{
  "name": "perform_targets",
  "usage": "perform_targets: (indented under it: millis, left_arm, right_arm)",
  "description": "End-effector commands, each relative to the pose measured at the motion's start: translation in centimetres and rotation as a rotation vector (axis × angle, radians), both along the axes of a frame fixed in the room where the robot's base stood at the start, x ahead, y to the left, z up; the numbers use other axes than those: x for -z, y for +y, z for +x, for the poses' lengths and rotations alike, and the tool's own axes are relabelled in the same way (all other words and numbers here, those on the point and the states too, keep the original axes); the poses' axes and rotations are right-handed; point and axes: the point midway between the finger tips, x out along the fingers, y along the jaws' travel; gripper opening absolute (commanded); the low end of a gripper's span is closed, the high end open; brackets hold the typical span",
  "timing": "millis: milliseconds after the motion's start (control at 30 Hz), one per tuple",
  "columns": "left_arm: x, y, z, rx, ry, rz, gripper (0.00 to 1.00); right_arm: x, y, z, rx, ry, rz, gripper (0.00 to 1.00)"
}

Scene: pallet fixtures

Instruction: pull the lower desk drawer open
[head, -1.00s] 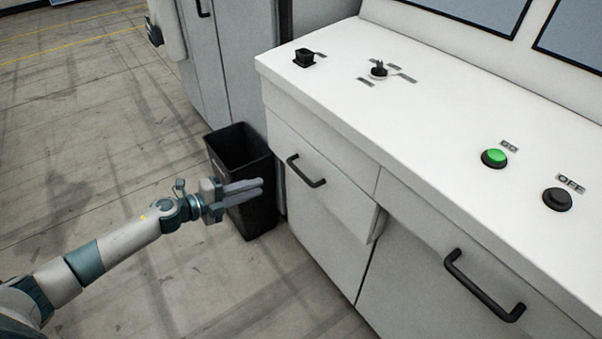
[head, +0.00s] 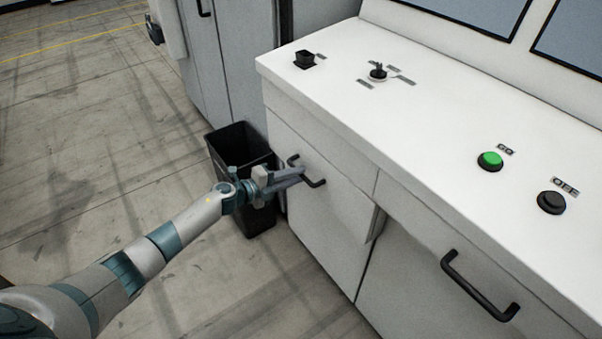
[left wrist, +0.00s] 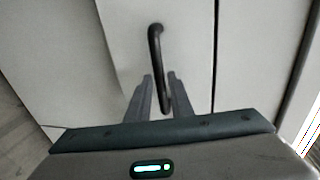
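The white desk has a left drawer front (head: 325,208) with a black bar handle (head: 313,181). A second front (head: 420,285) at the right has a larger black handle (head: 480,287). I cannot tell for sure which front is the lower drawer. My left gripper (head: 300,172) is at the left handle, its fingers overlapping it in the head view. In the left wrist view the fingers (left wrist: 160,86) are apart, with the near end of the handle (left wrist: 156,50) between them. Contact with the bar cannot be made out. My right gripper is not in view.
A black bin (head: 238,145) stands on the floor beside the desk, behind my left gripper. The desk top (head: 400,120) carries a green button (head: 490,161), a black button (head: 552,202) and small switches. The floor (head: 90,170) at the left is clear.

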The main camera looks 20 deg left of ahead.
Motion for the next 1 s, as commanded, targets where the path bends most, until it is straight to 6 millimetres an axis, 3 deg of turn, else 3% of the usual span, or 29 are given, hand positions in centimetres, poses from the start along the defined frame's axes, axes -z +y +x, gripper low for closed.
perform_targets:
  millis: [200,567,700,1000]
  left_arm:
    - [0.4,-1.2,1.6,-0.002,0.0,0.0,0.2]
    - [0.5,-1.4,1.9,-0.001,0.0,0.0,0.2]
    - [0.5,-1.4,1.9,-0.001,0.0,0.0,0.0]
    - [0.5,-1.1,1.6,-0.001,0.001,0.001,0.0]
  right_arm:
    - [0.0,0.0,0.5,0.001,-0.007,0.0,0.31]
    - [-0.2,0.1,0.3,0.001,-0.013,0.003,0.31]
    - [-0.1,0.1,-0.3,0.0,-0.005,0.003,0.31]
    - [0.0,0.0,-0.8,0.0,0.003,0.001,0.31]
